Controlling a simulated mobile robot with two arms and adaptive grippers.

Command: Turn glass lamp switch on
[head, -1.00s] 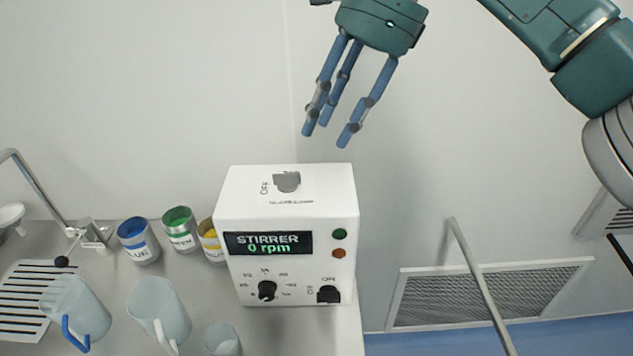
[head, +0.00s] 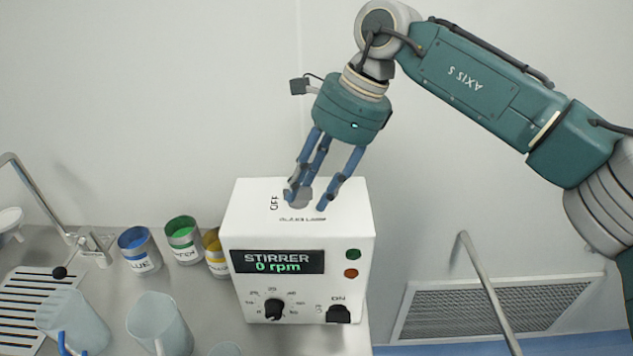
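The lamp switch (head: 301,199) is a grey knob on the top face of the white stirrer box (head: 240,215), with "OFF" printed to its left. The lettering below it is partly hidden and too small to read. My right gripper (head: 307,200) points down from above, with its blue fingers spread at the knob. At least one finger overlaps the knob's left side in the picture; I cannot tell whether it touches. The right finger stands apart from the knob. My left gripper is not in view.
The box's front has a "STIRRER 0 rpm" display (head: 277,261), a black dial (head: 274,309) and a black switch (head: 338,314). Blue, green and yellow paint cans (head: 183,240) stand left of the box. Pitchers (head: 160,322) and a sink tap (head: 40,200) are further left. A metal rail (head: 488,292) is at the right.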

